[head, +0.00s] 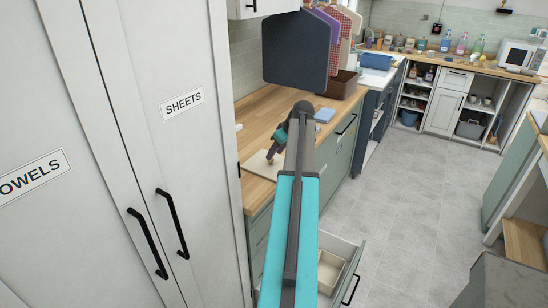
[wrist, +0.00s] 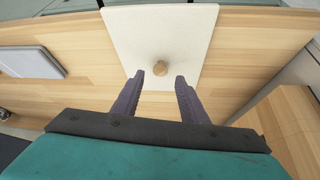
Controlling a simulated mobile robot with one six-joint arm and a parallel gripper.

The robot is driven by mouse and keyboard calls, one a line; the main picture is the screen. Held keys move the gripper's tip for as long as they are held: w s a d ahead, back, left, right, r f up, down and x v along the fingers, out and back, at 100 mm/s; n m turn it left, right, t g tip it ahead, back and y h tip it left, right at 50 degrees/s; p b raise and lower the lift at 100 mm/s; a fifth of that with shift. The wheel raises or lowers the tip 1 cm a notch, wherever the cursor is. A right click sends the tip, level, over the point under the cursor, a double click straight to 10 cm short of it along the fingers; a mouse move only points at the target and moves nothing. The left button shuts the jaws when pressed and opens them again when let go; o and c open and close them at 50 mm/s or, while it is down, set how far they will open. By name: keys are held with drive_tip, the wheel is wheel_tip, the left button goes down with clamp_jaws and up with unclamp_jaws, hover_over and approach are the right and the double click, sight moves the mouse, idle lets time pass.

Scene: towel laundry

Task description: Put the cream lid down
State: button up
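The cream lid (wrist: 190,35) is a flat square panel with a small round wooden knob (wrist: 160,69). It appears to lie flat on the wooden counter, with one edge at or close to the counter's edge in the wrist view. In the head view the lid (head: 259,166) is partly hidden by my arm. My gripper (wrist: 160,80) is open, its two dark fingers apart, with the knob just beyond the gap between the tips. Nothing shows between the fingers. In the head view my gripper (head: 271,156) is low over the lid.
A drawer (head: 343,246) below the counter is open, with a cream open box (head: 331,270) inside. A grey-blue flat item (wrist: 30,62) lies on the counter beside the lid. Hanging cloths (head: 296,47) are above the counter. Tall cupboards (head: 120,150) stand close on the left. The floor on the right is clear.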

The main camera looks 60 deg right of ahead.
drive_tip(key=b+v, duration=0.1)
drive_tip(key=v, duration=0.7)
drive_tip(key=shift+b, duration=0.35)
drive_tip(key=shift+s, duration=0.1)
idle(0.4)
